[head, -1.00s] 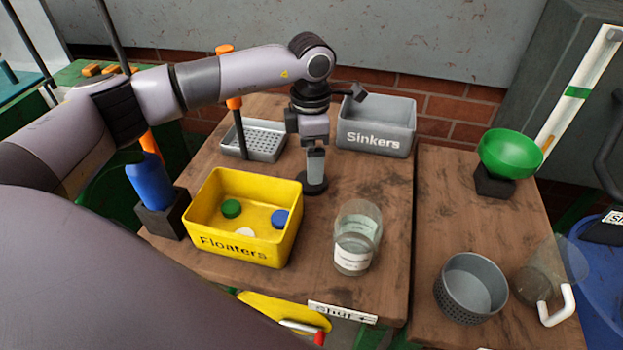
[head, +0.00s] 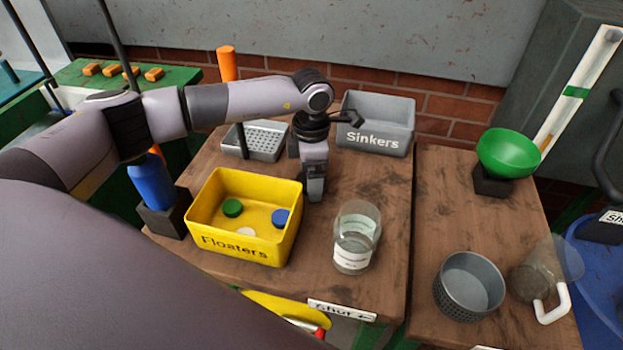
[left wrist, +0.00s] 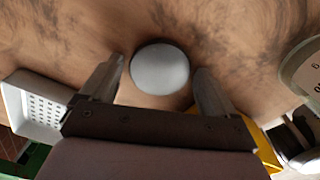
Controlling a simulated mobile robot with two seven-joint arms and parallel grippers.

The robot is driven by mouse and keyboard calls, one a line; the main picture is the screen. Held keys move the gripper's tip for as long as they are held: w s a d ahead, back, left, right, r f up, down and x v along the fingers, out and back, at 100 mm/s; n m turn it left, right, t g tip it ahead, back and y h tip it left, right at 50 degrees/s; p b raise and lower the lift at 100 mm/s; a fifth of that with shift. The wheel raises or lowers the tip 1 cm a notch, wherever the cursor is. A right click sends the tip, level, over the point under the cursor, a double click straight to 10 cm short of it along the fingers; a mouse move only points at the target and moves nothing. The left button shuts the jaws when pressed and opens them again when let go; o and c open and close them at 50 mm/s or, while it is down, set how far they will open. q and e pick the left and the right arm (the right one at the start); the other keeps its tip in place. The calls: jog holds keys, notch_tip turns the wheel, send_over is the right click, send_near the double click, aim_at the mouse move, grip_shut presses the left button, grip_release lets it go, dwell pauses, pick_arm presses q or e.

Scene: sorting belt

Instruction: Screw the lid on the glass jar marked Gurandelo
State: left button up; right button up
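A glass jar (head: 357,240) with a white label stands open-topped on the wooden table, right of the yellow box; the label is too small to read. Its rim edge also shows at the right of the left wrist view (left wrist: 303,75). A round grey disc, seemingly the lid (left wrist: 160,70), lies flat on the wood in the left wrist view. My left gripper (left wrist: 158,82) is open, with a finger on either side of the disc; I cannot tell if they touch it. In the head view my left gripper (head: 315,192) hides the disc. My right gripper is not in view.
The yellow Floaters box (head: 243,250) holds several small caps and stands left of the gripper. The grey Sinkers box (head: 375,140) and a perforated tray (head: 262,150) stand behind. A grey perforated basket (head: 468,300) and a green bowl (head: 508,152) are on the right table.

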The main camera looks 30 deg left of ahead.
pick_arm(q)
jog(key=c, duration=0.8)
jog(key=shift+r, duration=0.15)
notch_tip(320, 180, up, 20)
jog(key=shift+f+b, duration=0.1)
jog(key=shift+b, duration=0.45)
